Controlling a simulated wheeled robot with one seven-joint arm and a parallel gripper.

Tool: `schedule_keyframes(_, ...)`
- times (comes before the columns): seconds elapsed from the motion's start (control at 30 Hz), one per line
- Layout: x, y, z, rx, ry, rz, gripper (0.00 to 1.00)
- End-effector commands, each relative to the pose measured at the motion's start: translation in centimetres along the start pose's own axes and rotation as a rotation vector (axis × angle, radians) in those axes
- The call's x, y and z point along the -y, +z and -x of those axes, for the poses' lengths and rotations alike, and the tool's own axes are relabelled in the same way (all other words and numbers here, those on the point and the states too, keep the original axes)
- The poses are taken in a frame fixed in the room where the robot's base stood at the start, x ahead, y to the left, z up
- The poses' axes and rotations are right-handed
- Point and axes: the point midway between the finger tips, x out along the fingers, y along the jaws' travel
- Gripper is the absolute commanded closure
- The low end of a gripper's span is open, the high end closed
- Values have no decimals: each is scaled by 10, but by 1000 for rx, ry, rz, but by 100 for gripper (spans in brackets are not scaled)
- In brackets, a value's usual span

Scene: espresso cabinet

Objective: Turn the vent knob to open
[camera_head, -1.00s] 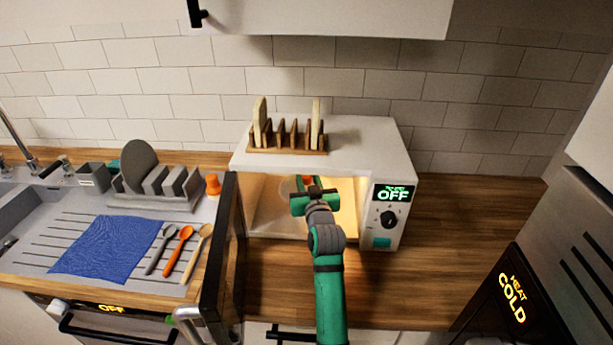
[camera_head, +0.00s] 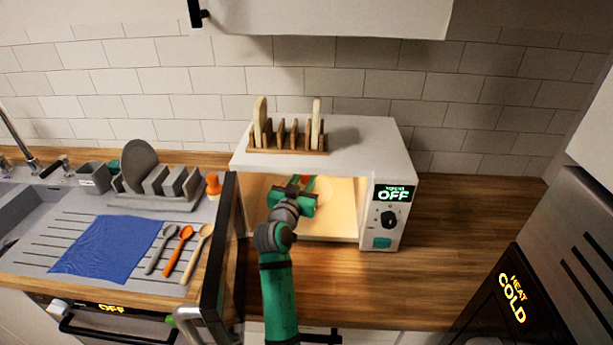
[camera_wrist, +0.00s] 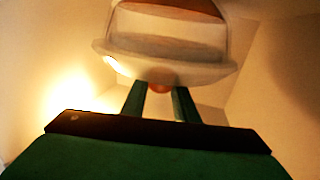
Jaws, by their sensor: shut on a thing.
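My gripper (camera_head: 304,186) is inside the open microwave (camera_head: 345,160). In the wrist view its two green fingers (camera_wrist: 160,103) are shut on a small orange-red knob (camera_wrist: 160,87). The knob sits against a clear, rounded cover (camera_wrist: 165,72) with a pale rim. Something brownish shows through the cover. In the head view my gripper hides most of the cover, and only a bit of orange shows by the fingers. I cannot tell whether the vent is open. The microwave's front also has a black dial (camera_head: 389,219) under a display reading OFF.
The microwave door (camera_head: 222,245) stands open at the left of my arm. A wooden rack (camera_head: 287,150) is on the microwave. A drying board with spoons and a blue cloth (camera_head: 108,250) lies to the left. The wooden counter (camera_head: 465,215) to the right is clear.

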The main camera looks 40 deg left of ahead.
Motion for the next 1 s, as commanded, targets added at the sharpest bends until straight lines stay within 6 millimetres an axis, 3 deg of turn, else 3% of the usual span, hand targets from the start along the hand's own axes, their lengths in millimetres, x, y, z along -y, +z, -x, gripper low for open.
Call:
schedule_keyframes(0.33, 1, 0, 0, 1, 96, 0, 96)
schedule_keyframes(0.87, 2, 1, 0, 3, 112, 1, 96)
schedule_keyframes(0.9, 1, 1, 0, 3, 112, 1, 68)
schedule_keyframes(0.97, 0, 1, 0, 3, 114, 1, 54)
schedule_keyframes(1.0, 0, 1, 0, 3, 114, 1, 54)
